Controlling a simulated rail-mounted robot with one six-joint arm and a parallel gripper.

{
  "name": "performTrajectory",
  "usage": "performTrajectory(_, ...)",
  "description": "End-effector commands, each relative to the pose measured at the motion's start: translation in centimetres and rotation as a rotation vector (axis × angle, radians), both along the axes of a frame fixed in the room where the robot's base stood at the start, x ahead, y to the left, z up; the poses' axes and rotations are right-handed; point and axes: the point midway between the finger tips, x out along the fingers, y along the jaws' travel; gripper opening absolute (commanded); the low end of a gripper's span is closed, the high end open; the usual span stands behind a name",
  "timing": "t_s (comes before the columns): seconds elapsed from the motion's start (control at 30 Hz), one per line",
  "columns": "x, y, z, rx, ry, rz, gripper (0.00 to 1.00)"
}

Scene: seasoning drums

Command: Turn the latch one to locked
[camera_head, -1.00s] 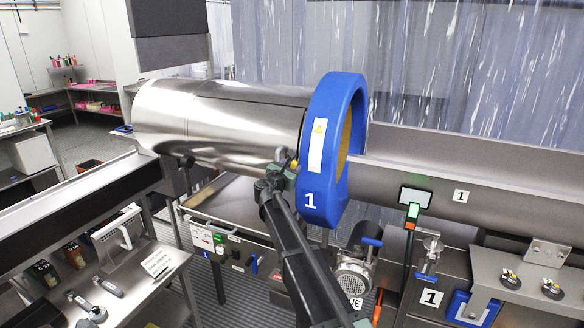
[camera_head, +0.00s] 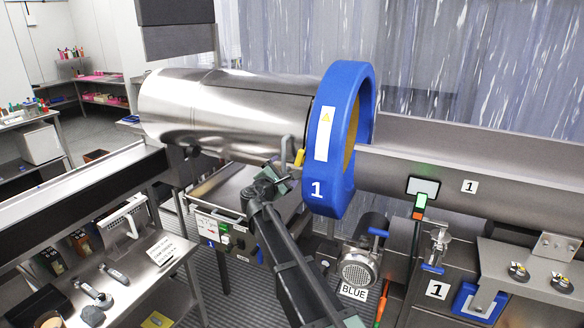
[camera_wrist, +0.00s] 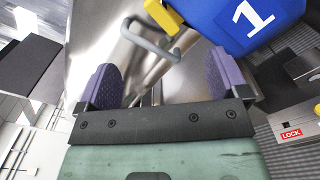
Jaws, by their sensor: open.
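Latch one is a grey bent handle (camera_head: 286,146) with a yellow part (camera_head: 299,157), on the steel drum beside the blue ring (camera_head: 338,190) marked 1. In the wrist view the grey handle (camera_wrist: 150,42) and its yellow part (camera_wrist: 163,15) show beyond my fingers. My gripper (camera_head: 271,181) is below and left of the latch in the head view. In the wrist view my gripper (camera_wrist: 155,80) has its two purple fingers wide apart with nothing between them. The handle appears apart from the fingers.
The steel drum (camera_head: 215,110) lies behind the gripper. A control panel (camera_head: 222,232) is below it. A red LOCK label (camera_wrist: 291,133) shows at the right of the wrist view. A motor (camera_head: 360,262) stands to the right, below the blue ring.

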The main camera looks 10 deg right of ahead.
Motion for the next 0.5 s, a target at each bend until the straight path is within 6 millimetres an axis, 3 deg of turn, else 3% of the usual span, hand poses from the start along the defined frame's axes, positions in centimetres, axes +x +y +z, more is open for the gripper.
performTrajectory(0.1,0.33,0.15,-0.42,0.383,-0.261,-0.001,0.98)
performTrajectory(0.23,0.48,0.16,-0.29,0.707,-0.484,-0.003,0.98)
performTrajectory(0.33,0.45,0.16,-0.28,0.825,-0.564,-0.003,0.98)
performTrajectory(0.5,0.69,0.03,-0.28,0.848,-0.580,-0.003,0.98)
